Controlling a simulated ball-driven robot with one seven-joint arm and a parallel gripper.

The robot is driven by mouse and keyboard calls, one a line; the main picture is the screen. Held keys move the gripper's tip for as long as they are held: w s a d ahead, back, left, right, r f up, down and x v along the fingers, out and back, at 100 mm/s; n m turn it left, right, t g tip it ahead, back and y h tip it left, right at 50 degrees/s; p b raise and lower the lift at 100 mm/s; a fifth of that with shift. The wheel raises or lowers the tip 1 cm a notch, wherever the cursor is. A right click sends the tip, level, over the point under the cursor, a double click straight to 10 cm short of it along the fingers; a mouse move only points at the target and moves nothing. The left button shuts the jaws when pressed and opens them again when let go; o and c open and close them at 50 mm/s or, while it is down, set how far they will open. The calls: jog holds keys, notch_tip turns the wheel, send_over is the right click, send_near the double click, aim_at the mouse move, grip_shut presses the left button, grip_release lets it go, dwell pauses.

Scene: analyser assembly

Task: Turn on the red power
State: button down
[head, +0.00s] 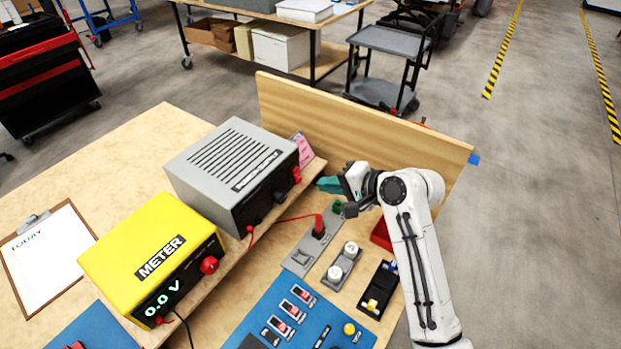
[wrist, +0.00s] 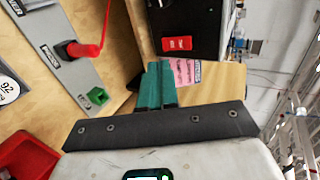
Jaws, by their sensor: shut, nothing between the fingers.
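The grey power box (head: 232,165) with a vented top stands on the raised shelf of the bench. A red switch (head: 297,174) is at the right end of its black front panel. In the wrist view the red switch (wrist: 177,43) lies just beyond my fingertips on the black panel (wrist: 196,18); its small label cannot be read. My gripper (head: 322,184) has teal fingers, shut and empty, and points at the panel's right end. The fingers show in the wrist view (wrist: 160,67), apart from the switch as far as I can tell.
A pink note (wrist: 186,73) is beside the box. A grey plate (head: 317,240) with a red plug (head: 319,228) and a green socket (wrist: 97,96) lies below my gripper. A wooden back board (head: 360,130) stands behind. The yellow meter (head: 150,255) reads 0.0 V.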

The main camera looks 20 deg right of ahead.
aim_at(298, 174)
jog(key=x, duration=0.2)
jog(key=r+x, duration=0.1)
jog(key=x, duration=0.2)
jog(key=shift+w+a+f, duration=0.1)
jog(key=shift+w+a, duration=0.1)
jog(key=shift+w, duration=0.15)
jog(key=shift+f, duration=0.1)
jog(key=shift+w+a+t+b, duration=0.15)
jog(key=shift+t+b, duration=0.15)
jog(key=shift+t, duration=0.1)
jog(key=shift+r+p, duration=0.9)
jog(key=shift+p, duration=0.05)
